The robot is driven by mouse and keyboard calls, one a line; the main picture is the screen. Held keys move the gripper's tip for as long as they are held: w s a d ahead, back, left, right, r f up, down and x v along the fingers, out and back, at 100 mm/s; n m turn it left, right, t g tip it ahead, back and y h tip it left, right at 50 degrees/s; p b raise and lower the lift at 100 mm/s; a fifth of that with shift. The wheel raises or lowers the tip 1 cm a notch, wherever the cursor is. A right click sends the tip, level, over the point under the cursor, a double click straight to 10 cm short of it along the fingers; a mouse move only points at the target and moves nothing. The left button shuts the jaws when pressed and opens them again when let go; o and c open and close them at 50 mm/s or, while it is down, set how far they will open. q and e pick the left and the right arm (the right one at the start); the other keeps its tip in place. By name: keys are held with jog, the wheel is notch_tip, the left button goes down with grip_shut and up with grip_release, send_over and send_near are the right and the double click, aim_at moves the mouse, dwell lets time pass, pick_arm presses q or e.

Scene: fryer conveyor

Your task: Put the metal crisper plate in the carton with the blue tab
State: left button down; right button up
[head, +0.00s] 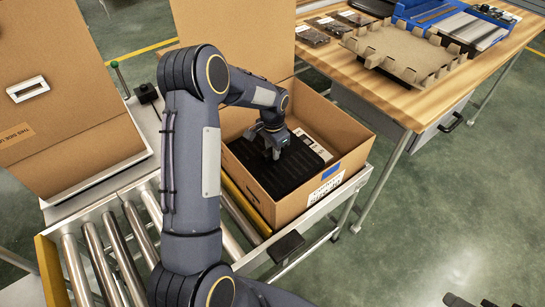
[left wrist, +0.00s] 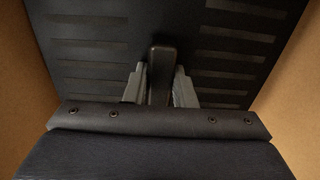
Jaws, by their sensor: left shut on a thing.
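The crisper plate (head: 268,181) is a dark, flat plate with rows of slots. It is inside the open brown carton (head: 345,140), whose near wall bears a blue tab (head: 331,171). My left gripper (head: 275,151) reaches down into the carton. In the left wrist view its fingers (left wrist: 160,88) are shut on the upright dark handle (left wrist: 161,65) of the plate (left wrist: 215,40), with cardboard walls on both sides. I cannot tell whether the plate touches the carton floor. A dark part at the bottom right edge looks like my right gripper (head: 482,301), mostly cut off.
The carton stands on a roller conveyor (head: 107,243). A larger brown box (head: 60,125) stands at the left. A wooden table (head: 405,105) at the back right holds a cardboard insert (head: 405,52), dark packets (head: 312,37) and a blue device (head: 455,22). White printed papers (head: 308,143) lie inside the carton.

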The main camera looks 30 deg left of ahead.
pick_arm(q)
notch_tip(320, 180, down, 4)
jog(key=shift+r, duration=0.25)
jog(key=shift+f+b, duration=0.6)
jog(key=shift+b, duration=0.05)
jog(key=c, duration=1.2)
grip_release()
jog(key=shift+r, duration=0.1)
jog(key=shift+r+p, duration=0.3)
notch_tip(320, 180, up, 12)
jog(key=shift+r+p, duration=0.25)
jog(key=shift+p, duration=0.8)
